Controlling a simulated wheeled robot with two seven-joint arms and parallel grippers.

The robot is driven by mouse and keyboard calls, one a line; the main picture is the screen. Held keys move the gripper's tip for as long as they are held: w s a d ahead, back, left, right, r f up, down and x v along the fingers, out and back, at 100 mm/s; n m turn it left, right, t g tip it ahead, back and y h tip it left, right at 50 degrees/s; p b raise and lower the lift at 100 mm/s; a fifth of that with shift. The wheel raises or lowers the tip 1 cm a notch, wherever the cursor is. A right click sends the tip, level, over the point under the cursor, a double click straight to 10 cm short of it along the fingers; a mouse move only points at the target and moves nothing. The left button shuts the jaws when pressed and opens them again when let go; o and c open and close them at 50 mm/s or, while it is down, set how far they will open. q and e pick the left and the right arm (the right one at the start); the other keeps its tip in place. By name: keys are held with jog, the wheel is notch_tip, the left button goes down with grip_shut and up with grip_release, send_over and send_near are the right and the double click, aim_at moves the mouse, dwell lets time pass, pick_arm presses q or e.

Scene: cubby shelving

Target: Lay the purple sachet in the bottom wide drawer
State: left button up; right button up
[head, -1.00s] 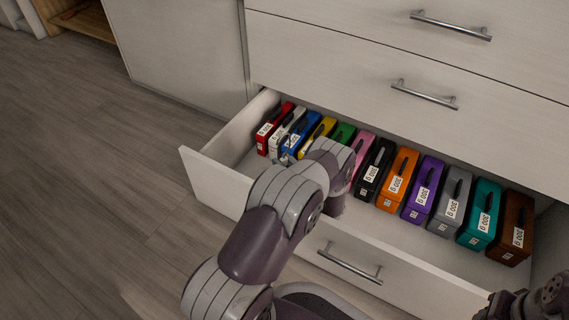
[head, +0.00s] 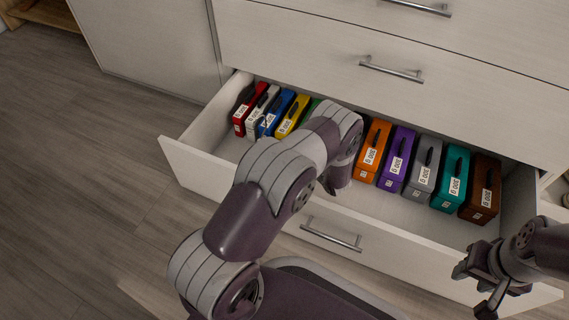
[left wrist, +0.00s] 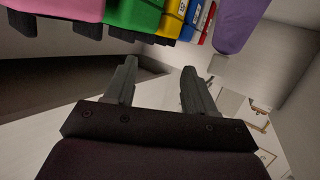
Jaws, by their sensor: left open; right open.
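The wide drawer (head: 400,262) is pulled open, the lowest one showing. A light purple, smooth rounded shape, which looks like the purple sachet (left wrist: 240,24), hangs into the top of the left wrist view. I cannot tell what it rests on, and I cannot pick it out in the head view. My right gripper (head: 476,288) is open and empty, in front of the drawer's right end.
A row of coloured, labelled boxes stands along the drawer's back, including red (head: 250,108), orange (head: 373,150), a darker purple (head: 397,158) and brown (head: 481,189). My left arm hides some. Shut drawers (head: 300,50) are above. Floor (head: 80,180) is clear at left.

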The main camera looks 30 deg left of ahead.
pick_arm(q)
jog(key=w+d+r+m+t+h, duration=0.1)
jog(key=w+d+r+m+h, duration=0.1)
jog(key=d+r+m+h, duration=0.65)
jog(key=s+d+r+m+g+h, duration=0.1)
jog(key=s+r+g, duration=0.1)
jog(key=s, duration=0.6)
jog(key=s+d+r+m+g+h, duration=0.2)
jog(key=s+r, duration=0.2)
jog(key=s, duration=0.5)
jog(key=s+d+r+m+g+h, duration=0.1)
jog(key=s+d+r+g, duration=0.1)
jog(key=s, duration=0.7)
jog(key=shift+r+g, duration=0.6)
jog(key=shift+r, duration=0.3)
